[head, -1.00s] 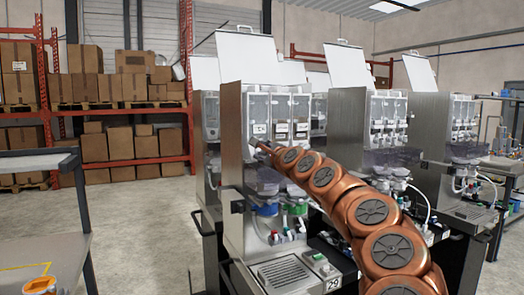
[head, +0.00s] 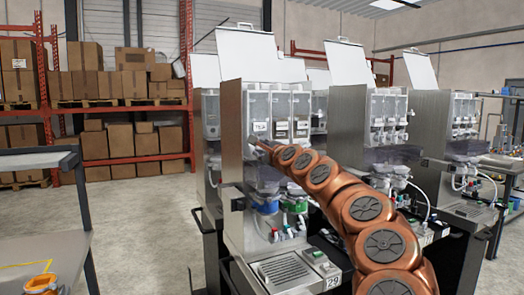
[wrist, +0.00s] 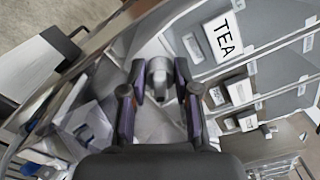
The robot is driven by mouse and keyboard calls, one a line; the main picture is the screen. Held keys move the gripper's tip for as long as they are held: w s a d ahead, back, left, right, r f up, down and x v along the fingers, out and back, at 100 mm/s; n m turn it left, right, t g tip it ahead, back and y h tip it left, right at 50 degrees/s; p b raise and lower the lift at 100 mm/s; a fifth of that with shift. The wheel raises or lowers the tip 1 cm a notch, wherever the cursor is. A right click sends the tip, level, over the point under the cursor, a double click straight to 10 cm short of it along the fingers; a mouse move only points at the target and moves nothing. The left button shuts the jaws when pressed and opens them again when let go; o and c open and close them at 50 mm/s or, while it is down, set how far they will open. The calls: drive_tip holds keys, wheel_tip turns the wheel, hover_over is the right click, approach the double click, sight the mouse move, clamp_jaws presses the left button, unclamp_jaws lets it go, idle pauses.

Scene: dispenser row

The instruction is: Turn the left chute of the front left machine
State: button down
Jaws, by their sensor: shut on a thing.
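The front left machine (head: 231,125) is a steel dispenser with clear canisters, labels and a raised white lid. My copper arm reaches to its left canister, where my gripper (head: 256,142) is small and partly hidden by the arm. In the wrist view my gripper (wrist: 161,84) has its two dark fingers on either side of the grey left chute (wrist: 158,75) and is shut on it. The chute's end points toward the wrist camera. A TEA label (wrist: 225,30) is beside it on the right.
More dispensers (head: 382,120) stand close on the right. A grey table (head: 40,240) with an orange cup (head: 40,285) is at the left. Red shelving (head: 190,80) with cardboard boxes is at the back. Open floor lies between table and machines.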

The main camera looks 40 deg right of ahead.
drive_tip(key=shift+f+b, duration=0.15)
drive_tip(key=shift+b, duration=0.25)
drive_tip(key=n+b, duration=0.3)
drive_tip(key=shift+f+n+b, duration=0.25)
drive_tip(key=shift+n+b, duration=0.15)
drive_tip(key=n+b, duration=0.3)
drive_tip(key=shift+n, duration=0.3)
drive_tip(key=n+b, duration=0.2)
drive_tip(key=n, duration=0.2)
drive_tip(key=shift+n, duration=0.3)
drive_tip(key=n+b, duration=0.1)
drive_tip(key=n, duration=0.1)
drive_tip(key=shift+r+n, duration=0.1)
drive_tip(key=shift+n, duration=0.2)
drive_tip(key=n+b, duration=0.1)
drive_tip(key=n, duration=0.1)
drive_tip(key=shift+n, duration=0.4)
drive_tip(key=n+b, duration=0.1)
drive_tip(key=n, duration=0.5)
drive_tip(key=shift+d, duration=0.1)
drive_tip(key=shift+n, duration=0.3)
